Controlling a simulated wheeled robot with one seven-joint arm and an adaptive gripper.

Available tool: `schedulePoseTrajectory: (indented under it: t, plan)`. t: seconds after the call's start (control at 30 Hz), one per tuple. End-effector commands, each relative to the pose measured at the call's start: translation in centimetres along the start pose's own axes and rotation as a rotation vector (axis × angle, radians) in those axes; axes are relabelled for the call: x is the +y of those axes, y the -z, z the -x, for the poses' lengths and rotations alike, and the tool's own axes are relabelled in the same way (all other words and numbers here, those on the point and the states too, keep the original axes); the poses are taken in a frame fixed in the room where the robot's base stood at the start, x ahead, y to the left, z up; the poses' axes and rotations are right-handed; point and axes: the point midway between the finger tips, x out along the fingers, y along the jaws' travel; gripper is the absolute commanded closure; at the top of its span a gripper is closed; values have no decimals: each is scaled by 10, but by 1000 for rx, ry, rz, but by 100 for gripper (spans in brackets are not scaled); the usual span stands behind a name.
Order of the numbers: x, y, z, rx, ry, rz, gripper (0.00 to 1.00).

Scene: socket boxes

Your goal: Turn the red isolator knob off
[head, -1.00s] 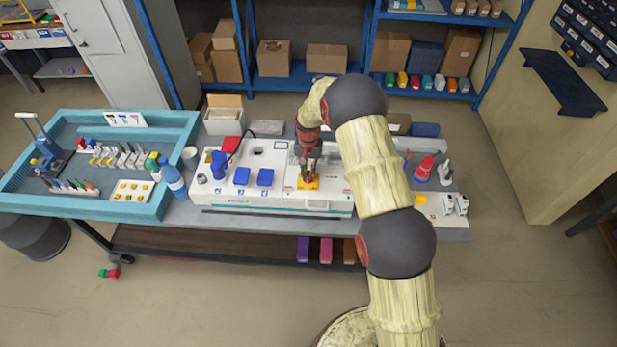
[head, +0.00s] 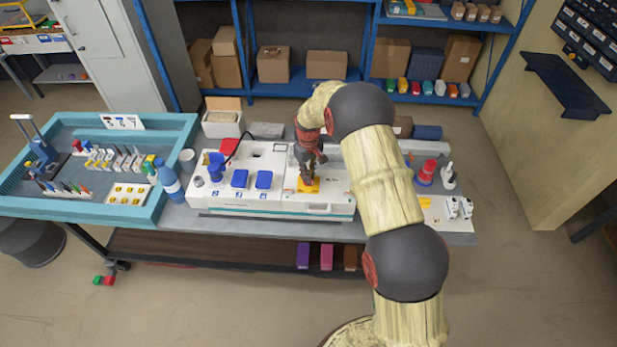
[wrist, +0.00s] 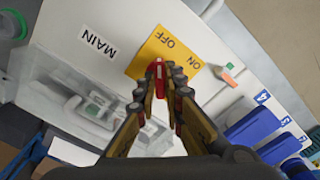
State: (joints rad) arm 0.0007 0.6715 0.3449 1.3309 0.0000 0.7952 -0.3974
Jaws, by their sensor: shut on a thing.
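The red isolator knob (wrist: 158,74) sits on a yellow plate (wrist: 148,58) marked OFF and ON, beside a MAIN label, in the wrist view. The knob carries a pale line. My gripper (wrist: 163,84) is shut on the knob, one finger on each side, and the fingers hide part of it. In the head view my gripper (head: 308,178) reaches down to the yellow plate (head: 311,187) on the right half of the white socket box (head: 330,203). The knob is hidden behind the fingers there.
Blue socket covers (head: 240,178) stand on the box left of my gripper. A clear cover over switches (wrist: 92,107) lies close to the plate. A teal tray (head: 60,208) and a bottle (head: 168,181) are at the left, a red-and-blue plug (head: 426,173) at the right.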

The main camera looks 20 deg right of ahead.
Motion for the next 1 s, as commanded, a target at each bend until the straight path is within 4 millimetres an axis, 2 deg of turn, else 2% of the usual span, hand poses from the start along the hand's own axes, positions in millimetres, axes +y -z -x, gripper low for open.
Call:
schedulePoseTrajectory:
  t: [0.3, 0.73, 0.77, 1.0]
  plan:
    - [1, 2, 2, 4, -2, 83, 100]
    - [1, 2, 2, 5, -2, 91, 100]
    - [1, 2, 2, 5, -3, 91, 90]
    - [0, 1, 1, 3, -1, 90, 76]
